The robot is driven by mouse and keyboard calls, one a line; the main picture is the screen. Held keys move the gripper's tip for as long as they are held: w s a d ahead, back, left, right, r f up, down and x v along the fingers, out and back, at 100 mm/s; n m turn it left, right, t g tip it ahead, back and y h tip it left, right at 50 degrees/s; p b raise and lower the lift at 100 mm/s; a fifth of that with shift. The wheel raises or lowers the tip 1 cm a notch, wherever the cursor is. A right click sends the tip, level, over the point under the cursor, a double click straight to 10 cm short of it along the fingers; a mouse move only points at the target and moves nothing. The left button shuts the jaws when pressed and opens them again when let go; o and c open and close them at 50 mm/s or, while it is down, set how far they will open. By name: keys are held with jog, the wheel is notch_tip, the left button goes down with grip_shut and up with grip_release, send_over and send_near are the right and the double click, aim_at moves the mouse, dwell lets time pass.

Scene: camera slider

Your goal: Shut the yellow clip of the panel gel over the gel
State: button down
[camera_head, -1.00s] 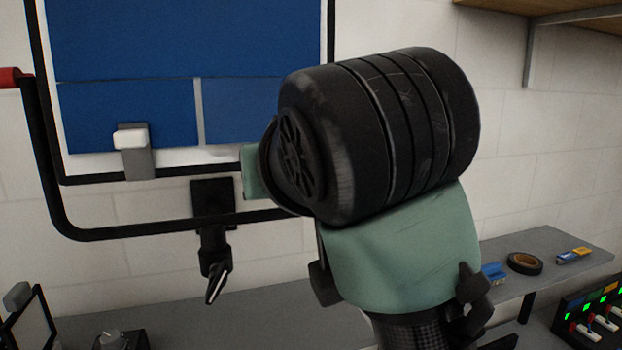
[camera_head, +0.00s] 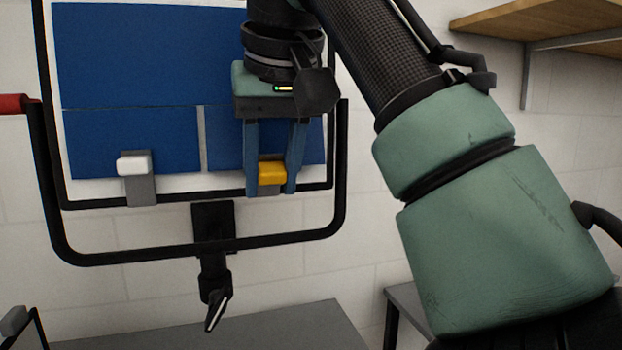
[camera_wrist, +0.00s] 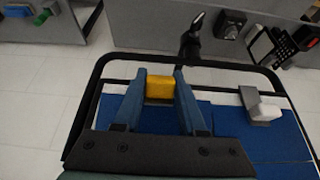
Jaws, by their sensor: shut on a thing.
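The yellow clip (camera_head: 272,171) sits at the lower right edge of the panel's blue gel (camera_head: 150,45). My gripper (camera_head: 271,188) points down in front of the panel, with a blue finger on each side of the clip. It is shut on the yellow clip. The wrist view also shows the yellow clip (camera_wrist: 160,88) between the two fingertips (camera_wrist: 160,78). Whether the clip lies flat over the gel cannot be told, as the fingers partly hide its base.
A white clip (camera_head: 133,165) on a grey base sits at the panel's lower left. A black yoke (camera_head: 150,254) with a handle (camera_head: 216,300) runs around the panel's lower side. A wooden shelf (camera_head: 540,20) is at the upper right. A grey tabletop (camera_head: 290,328) lies below.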

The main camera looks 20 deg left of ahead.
jog(key=shift+w+a+r+g+h, duration=0.15)
jog(key=shift+w+r+g+h, duration=0.1)
jog(key=shift+g+h, duration=0.2)
dwell(0.3)
jog(key=shift+c, duration=2.4)
grip_release()
